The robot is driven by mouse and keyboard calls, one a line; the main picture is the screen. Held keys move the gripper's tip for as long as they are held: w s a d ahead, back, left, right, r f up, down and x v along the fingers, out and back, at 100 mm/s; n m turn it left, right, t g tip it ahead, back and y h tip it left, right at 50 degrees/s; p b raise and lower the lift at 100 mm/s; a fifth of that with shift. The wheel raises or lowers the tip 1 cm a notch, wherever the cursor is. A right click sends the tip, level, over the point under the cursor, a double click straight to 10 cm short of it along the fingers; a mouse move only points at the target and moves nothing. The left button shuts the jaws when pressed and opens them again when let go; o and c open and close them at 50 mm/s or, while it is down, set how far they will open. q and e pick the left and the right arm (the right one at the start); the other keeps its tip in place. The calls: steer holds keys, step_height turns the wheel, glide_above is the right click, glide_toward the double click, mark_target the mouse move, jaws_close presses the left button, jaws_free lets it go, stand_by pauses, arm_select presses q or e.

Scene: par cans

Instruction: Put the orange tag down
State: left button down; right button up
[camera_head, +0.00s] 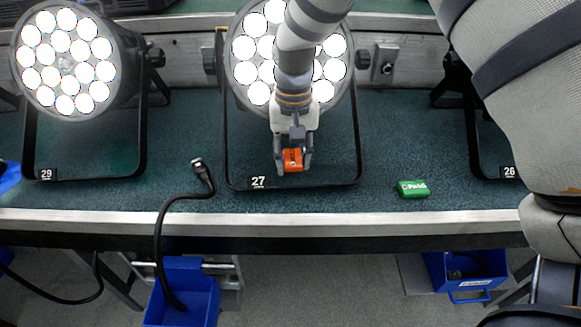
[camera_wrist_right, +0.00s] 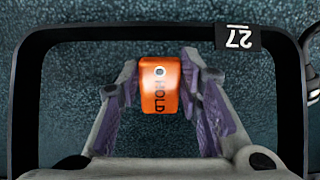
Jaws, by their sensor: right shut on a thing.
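The orange tag (camera_head: 293,160) is between the fingers of my right gripper (camera_head: 294,168), in front of the middle par can. In the right wrist view the tag (camera_wrist_right: 160,88) shows a hole and the word HOLD, and the right gripper's fingers (camera_wrist_right: 161,85) close on both its sides. The tag is over the teal bench top (camera_head: 390,140), inside the black stand frame labelled 27 (camera_head: 258,182). I cannot tell whether it touches the surface. My left gripper is not in view.
Par can 29 (camera_head: 62,62) stands at left, and the middle par can (camera_head: 250,60) is partly behind my arm. A green tag (camera_head: 412,189) and a black cable (camera_head: 170,205) lie on the bench. Blue bins (camera_head: 205,290) are below the bench's front edge (camera_head: 340,221).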

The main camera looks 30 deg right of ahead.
mark_target(294, 161)
steer(key=shift+w+d+f, duration=0.1)
steer(key=shift+f, duration=0.85)
steer(key=shift+w+d+f, duration=0.1)
steer(key=shift+f, duration=0.8)
steer(key=o, duration=0.9)
steer(key=shift+f, duration=0.1)
steer(key=shift+o, duration=0.2)
step_height(294, 161, up, 12)
steer(key=shift+r+p, duration=0.25)
steer(key=shift+p, duration=0.1)
steer(key=shift+s+f, duration=0.1)
